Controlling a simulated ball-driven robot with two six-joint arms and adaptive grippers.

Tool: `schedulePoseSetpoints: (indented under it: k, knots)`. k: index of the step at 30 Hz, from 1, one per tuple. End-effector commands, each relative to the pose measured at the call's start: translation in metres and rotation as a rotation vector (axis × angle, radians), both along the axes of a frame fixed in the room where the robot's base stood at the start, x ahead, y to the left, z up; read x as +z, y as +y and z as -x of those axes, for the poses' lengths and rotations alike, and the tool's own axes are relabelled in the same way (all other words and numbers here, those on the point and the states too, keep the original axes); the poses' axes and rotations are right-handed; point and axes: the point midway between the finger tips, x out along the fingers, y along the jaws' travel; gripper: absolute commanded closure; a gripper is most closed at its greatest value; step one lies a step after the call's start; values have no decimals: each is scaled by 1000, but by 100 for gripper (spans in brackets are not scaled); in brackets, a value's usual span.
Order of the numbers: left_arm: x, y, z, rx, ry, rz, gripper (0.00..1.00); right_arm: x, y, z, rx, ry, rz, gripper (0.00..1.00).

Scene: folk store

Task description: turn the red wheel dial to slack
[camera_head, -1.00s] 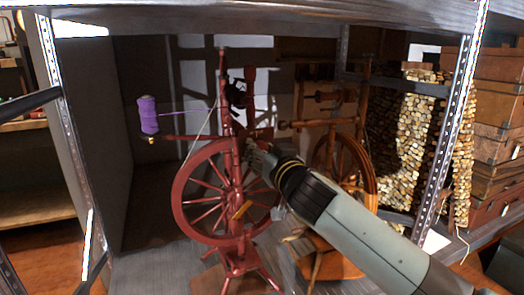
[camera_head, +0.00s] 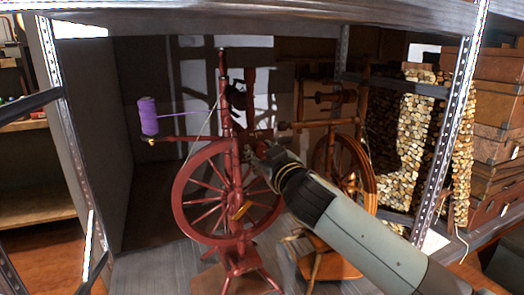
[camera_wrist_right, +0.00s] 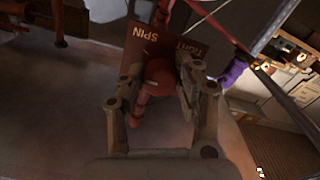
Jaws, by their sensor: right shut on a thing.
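The red spinning wheel (camera_head: 178,205) stands upright on the shelf, left of the middle in the head view. In the right wrist view, a plate (camera_wrist_right: 185,40) on it carries the words SPIN and, apparently, TIGHT, seen upside down. No slack mark can be read. A round red dial knob (camera_wrist_right: 158,70) sits in front of the plate. My right gripper (camera_wrist_right: 157,80) is shut on this knob, with one finger on each side. In the head view, the right gripper (camera_head: 258,152) is beside the wheel's upright, and the knob is mostly hidden. My left gripper is not in view.
A purple thread spool (camera_head: 148,116) stands on the red wheel's left arm. A brown spinning wheel (camera_head: 368,185) stands close behind my right arm. A metal shelf post (camera_head: 450,135) and stacked boxes (camera_head: 497,130) are at the right. The shelf's upper edge (camera_head: 250,18) runs overhead.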

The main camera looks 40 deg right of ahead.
Motion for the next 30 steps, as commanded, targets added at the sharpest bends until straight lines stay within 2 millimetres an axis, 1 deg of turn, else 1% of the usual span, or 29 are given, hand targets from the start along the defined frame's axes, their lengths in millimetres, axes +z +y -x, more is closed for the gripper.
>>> schedulePoseSetpoints:
  k: [30]
  knots:
    - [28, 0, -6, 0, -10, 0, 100, 0, 0, 1, 3, 227, 936, 100]
